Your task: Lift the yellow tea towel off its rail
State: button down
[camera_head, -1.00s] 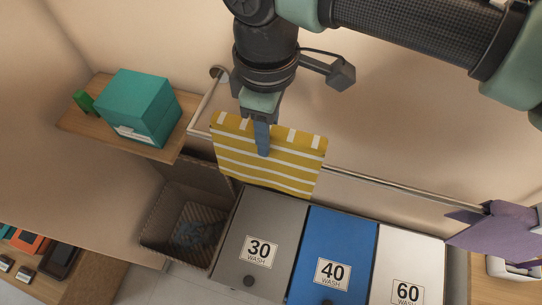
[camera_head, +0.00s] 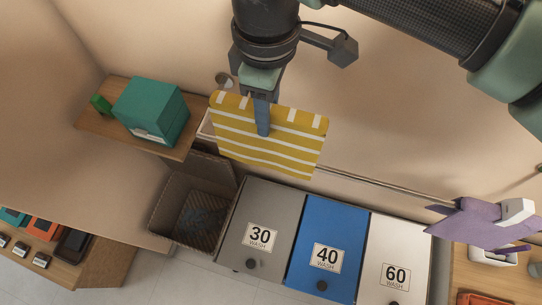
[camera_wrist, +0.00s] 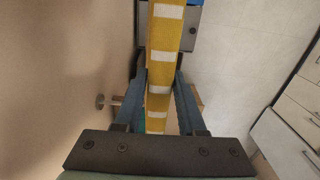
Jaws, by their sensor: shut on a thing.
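The yellow tea towel (camera_head: 300,145) with white stripes hangs spread out below my gripper (camera_head: 263,128) in the head view. One blue finger lies over its near face, and the other finger is hidden behind it. In the wrist view the towel (camera_wrist: 160,60) runs as a narrow folded band between the two fingers of my gripper (camera_wrist: 161,80). The rail (camera_head: 375,182) shows to the right of the towel and passes behind it. Its middle stretch is hidden, so I cannot tell whether the towel is clear of it.
Below stand the grey 30 (camera_head: 265,205), blue 40 (camera_head: 330,225) and white 60 (camera_head: 400,245) wash bins. A brown basket (camera_head: 165,215) is to their left. A teal box (camera_head: 150,105) sits on a wooden shelf (camera_head: 100,125). A purple cloth (camera_head: 475,225) is at right.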

jog(key=shift+r+p, duration=0.9)
jog(key=shift+r, duration=1)
